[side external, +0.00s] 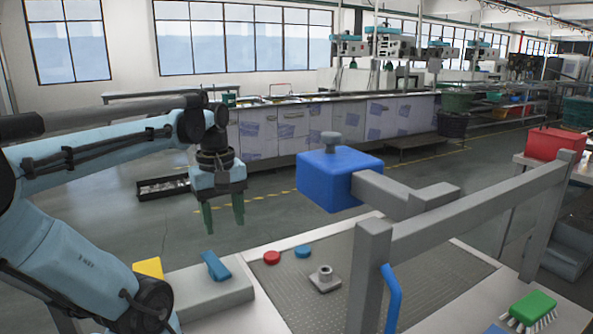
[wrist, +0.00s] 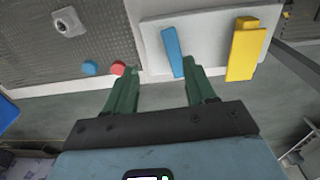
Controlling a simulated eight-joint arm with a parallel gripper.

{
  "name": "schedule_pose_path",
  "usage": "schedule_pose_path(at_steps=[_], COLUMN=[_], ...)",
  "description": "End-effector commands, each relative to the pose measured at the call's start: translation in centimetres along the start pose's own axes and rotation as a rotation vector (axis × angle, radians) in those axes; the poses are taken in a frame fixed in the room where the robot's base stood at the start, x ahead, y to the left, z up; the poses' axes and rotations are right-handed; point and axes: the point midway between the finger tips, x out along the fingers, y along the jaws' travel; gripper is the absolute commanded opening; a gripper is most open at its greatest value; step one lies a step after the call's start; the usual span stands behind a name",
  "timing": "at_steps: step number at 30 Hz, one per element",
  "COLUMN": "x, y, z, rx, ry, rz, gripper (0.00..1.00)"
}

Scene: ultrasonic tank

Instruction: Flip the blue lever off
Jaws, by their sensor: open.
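The blue lever (side external: 216,265) is a flat blue bar on a light grey panel (side external: 196,297), left of the perforated plate. It leans at a slant; which switch position this is I cannot tell. In the wrist view the blue lever (wrist: 173,52) lies just beyond the fingertips, nearer the right finger. My gripper (side external: 224,216) has green fingers pointing down, apart and empty, and appears above the lever in the side view. In the wrist view my gripper (wrist: 160,70) shows nothing between its fingers. I see no contact with the lever.
A yellow lever (wrist: 242,52) shares the panel. Red (side external: 272,258) and blue (side external: 303,251) buttons sit beside it on the perforated plate (side external: 405,275). A blue block (side external: 338,178) on a grey arm, a grey rail (side external: 470,215) and a green brush (side external: 532,308) stand to the right.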

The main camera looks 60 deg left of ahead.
Motion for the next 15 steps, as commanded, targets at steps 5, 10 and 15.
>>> schedule_pose_path(at_steps=[5, 10, 15], x=[-0.5, 0.6, 2.8], y=[-1.3, -1.3, -1.4], z=[-0.7, -0.7, -0.6], rx=[-0.128, -0.132, -0.13], ry=[-0.028, -0.029, -0.028], rz=[-0.035, -0.037, -0.036], gripper=[0.55, 0.55, 0.55])
